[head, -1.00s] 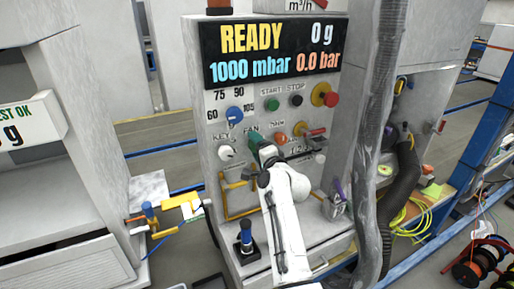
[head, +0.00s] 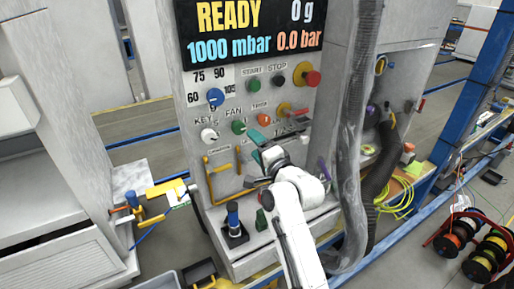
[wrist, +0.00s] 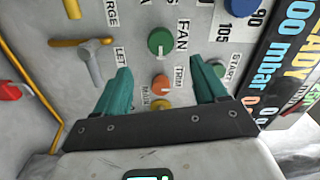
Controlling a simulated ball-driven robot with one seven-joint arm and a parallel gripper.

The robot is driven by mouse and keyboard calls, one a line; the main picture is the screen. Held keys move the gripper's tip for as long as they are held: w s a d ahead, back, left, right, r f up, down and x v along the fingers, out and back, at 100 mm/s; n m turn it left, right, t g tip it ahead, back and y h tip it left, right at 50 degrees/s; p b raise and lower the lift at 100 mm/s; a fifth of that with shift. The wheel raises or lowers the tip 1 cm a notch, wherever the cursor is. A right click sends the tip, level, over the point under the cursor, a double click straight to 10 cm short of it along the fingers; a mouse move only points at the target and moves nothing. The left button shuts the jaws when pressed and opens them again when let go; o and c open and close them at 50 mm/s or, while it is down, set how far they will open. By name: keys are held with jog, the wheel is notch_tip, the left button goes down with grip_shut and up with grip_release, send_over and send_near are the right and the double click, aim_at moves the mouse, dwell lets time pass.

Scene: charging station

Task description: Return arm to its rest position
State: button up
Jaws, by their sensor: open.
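My white arm (head: 292,215) reaches up from the bottom of the head view toward the charging station's grey panel (head: 225,160). My gripper (head: 258,146) is open in front of the panel, below and right of the green FAN knob (head: 238,127). In the wrist view its two teal fingers (wrist: 163,72) are spread apart with nothing held between them. The FAN knob (wrist: 160,41) shows beyond the fingertips, and the orange TRIM knob (wrist: 161,84) shows between the fingers. The fingers appear apart from the panel; the exact distance is unclear.
The display (head: 250,30) reads READY, 0 g, 1000 mbar and 0.0 bar. A thick grey hose (head: 348,140) hangs right of my arm. A blue-topped joystick (head: 233,220) stands on the ledge at left. Cable reels (head: 470,235) lie at right. Open floor shows between the machines.

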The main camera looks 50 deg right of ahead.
dwell(0.6)
jog(key=s+a+f+n+g+y, duration=0.2)
jog(key=s+a+f+n+g, duration=0.25)
jog(key=s+f, duration=0.3)
jog(key=s+a+f+n+g+y, duration=0.2)
jog(key=s+a+f+n+g, duration=0.3)
jog(key=f, duration=0.4)
jog(key=s+a+f+n+g, duration=0.2)
jog(key=s+n, duration=0.1)
jog(key=s, duration=0.4)
jog(key=s+a+f+n+g, duration=0.2)
jog(key=s+a+n, duration=0.1)
jog(key=s, duration=0.5)
jog(key=s+a+f+n+g, duration=0.3)
jog(key=s, duration=0.4)
jog(key=shift+s+y, duration=0.15)
jog(key=shift+y, duration=0.25)
